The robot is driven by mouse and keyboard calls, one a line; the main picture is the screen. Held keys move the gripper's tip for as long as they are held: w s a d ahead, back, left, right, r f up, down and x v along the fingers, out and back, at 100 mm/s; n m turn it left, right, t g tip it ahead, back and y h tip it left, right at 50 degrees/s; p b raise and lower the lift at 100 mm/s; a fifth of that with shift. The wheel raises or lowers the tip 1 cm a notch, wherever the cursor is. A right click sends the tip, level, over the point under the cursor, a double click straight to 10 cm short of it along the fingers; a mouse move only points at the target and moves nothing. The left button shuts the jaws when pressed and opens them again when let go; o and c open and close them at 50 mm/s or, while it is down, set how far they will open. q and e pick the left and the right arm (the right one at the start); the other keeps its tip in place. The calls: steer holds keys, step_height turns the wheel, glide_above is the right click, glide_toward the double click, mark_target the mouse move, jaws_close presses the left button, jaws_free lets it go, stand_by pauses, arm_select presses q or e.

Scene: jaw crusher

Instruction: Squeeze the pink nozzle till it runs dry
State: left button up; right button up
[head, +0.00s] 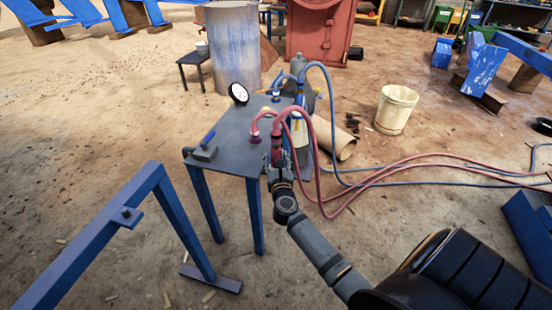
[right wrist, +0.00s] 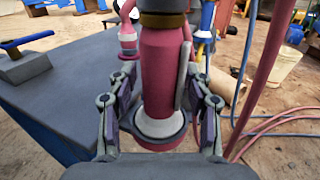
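The pink nozzle (right wrist: 162,75) stands upright in the middle of the right wrist view, with a pale ring near its bottom and a grey lever (right wrist: 183,78) along its right side. In the head view the nozzle (head: 277,152) is small, at the right edge of the grey table. My right gripper (right wrist: 161,108) has one finger on each side of the nozzle. The fingers look spread, with a narrow gap at the left; whether the right finger touches the lever I cannot tell. In the head view this gripper (head: 278,170) is at the table edge. My left gripper is not in view.
The grey table (head: 228,140) carries a round gauge (head: 238,93) and a blue-handled block (head: 205,150). Pink hoses (head: 420,165) and blue hoses (head: 380,181) run right across the dirt floor. A cream bucket (head: 395,108) stands beyond. A blue frame (head: 155,185) stands at left.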

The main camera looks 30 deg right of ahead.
steer(key=v, duration=1.2)
